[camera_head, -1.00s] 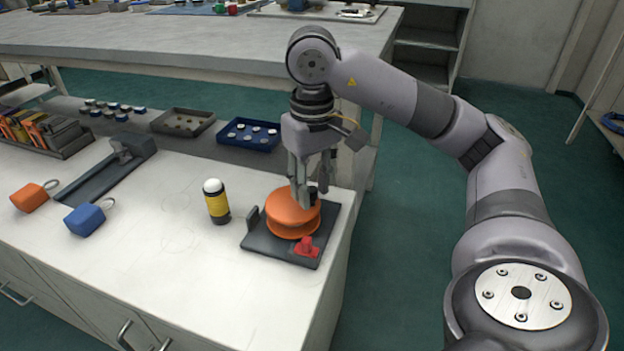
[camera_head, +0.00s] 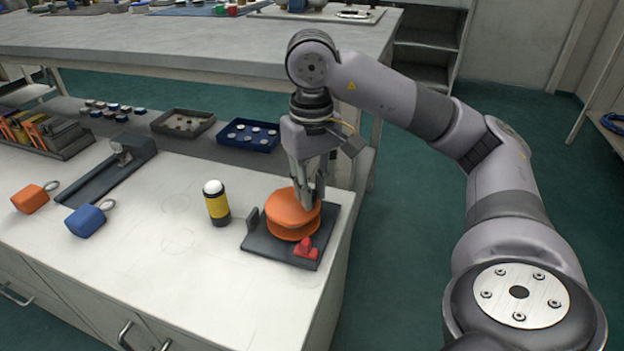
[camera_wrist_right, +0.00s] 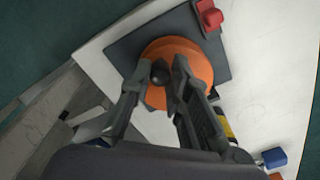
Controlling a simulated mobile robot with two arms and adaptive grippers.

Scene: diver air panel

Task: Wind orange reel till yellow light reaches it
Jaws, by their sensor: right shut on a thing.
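The orange reel (camera_head: 292,215) sits on a dark base plate (camera_head: 272,243) near the right end of the white bench. A red piece (camera_head: 306,249) is on the plate's front corner. The yellow light (camera_head: 216,203), a yellow and black cylinder with a white top, stands upright left of the plate, apart from the reel. My right gripper (camera_head: 309,203) is over the reel's right side, its fingers closed around a dark knob. In the right wrist view the knob (camera_wrist_right: 160,72) shows between the fingertips, above the orange reel (camera_wrist_right: 165,92). My left gripper is not in view.
An orange block (camera_head: 30,198) and a blue block (camera_head: 85,220), each with a ring, lie at the left. The bench's right edge is close beside the plate.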

